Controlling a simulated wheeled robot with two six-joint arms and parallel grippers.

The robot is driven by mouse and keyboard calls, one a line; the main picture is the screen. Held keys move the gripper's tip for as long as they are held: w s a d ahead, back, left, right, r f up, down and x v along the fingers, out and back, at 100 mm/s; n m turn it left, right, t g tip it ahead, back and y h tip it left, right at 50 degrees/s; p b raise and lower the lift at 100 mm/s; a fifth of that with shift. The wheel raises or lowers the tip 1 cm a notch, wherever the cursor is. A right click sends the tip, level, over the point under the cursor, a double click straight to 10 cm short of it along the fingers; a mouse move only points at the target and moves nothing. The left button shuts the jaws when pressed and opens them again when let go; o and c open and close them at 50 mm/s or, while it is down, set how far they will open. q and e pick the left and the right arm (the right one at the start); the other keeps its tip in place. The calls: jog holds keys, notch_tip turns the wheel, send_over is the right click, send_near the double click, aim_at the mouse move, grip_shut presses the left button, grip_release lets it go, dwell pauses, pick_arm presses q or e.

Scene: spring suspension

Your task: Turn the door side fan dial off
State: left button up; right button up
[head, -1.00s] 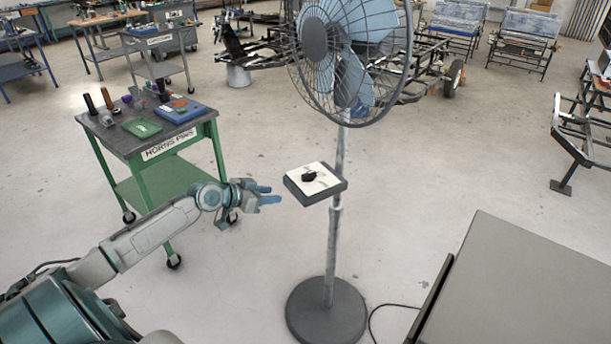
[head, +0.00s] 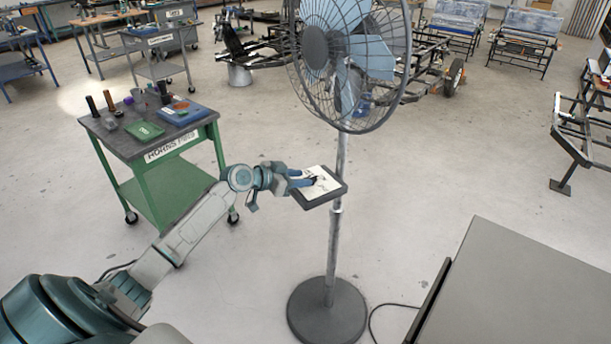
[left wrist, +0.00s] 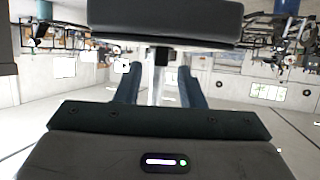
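The pedestal fan (head: 352,60) stands in the middle of the head view, with a flat control box (head: 325,197) on its pole. The box has a white top face, and the small black dial (head: 314,180) on it is mostly hidden by my left fingers. My left gripper (head: 308,180) is at the left side of that face, its fingertips over it near the dial. I cannot tell if they touch the dial. In the left wrist view the two fingers (left wrist: 158,85) are apart, with the dark box (left wrist: 165,22) at the top. My right gripper is not in view.
A green cart (head: 160,160) with tools on its grey top stands left of the fan, behind my left arm. A grey surface (head: 520,290) fills the lower right. The fan's round base (head: 328,312) is on the open floor, with a black cable beside it.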

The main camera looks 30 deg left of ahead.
pick_arm(q)
jog(key=shift+x, duration=1.35)
